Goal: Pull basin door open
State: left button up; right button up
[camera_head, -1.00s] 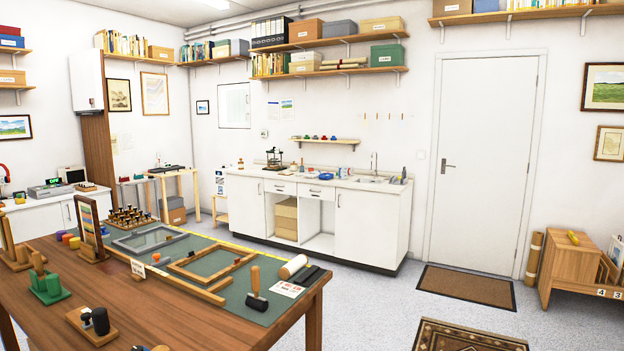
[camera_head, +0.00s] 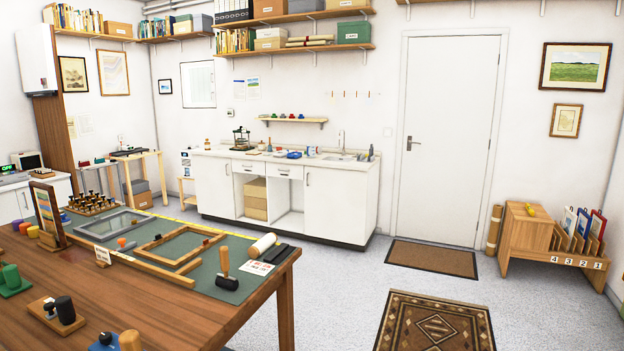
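The basin unit is a long white counter against the back wall, with a sink (camera_head: 345,157) and tap at its right end. The basin door (camera_head: 335,205) below the sink is a white panel and looks closed, with a small dark handle near its upper left edge. Another white door (camera_head: 215,188) at the unit's left end also looks closed. Between them are two drawers above open bays. Neither of my grippers shows in the view.
A wooden workbench (camera_head: 190,305) with a green mat, frames and tools fills the lower left, between me and the unit. Open grey floor (camera_head: 335,285) lies right of it. A patterned rug (camera_head: 436,322), a brown doormat (camera_head: 432,258) and a wooden print rack (camera_head: 535,232) are at right.

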aim_at(335, 199)
jog(key=i+l+z, duration=0.25)
jog(key=i, duration=0.6)
jog(key=i+z, duration=0.3)
jog(key=i, duration=0.5)
jog(key=i+l+z, duration=0.1)
jog(key=i, duration=2.15)
jog(key=i+j+u, duration=0.25)
jog(key=i+u, duration=0.15)
jog(key=i, duration=0.25)
jog(key=i+u, duration=0.4)
jog(key=i, duration=0.25)
jog(key=i+l+u, duration=0.2)
jog(key=i+u, duration=0.2)
jog(key=i, duration=0.25)
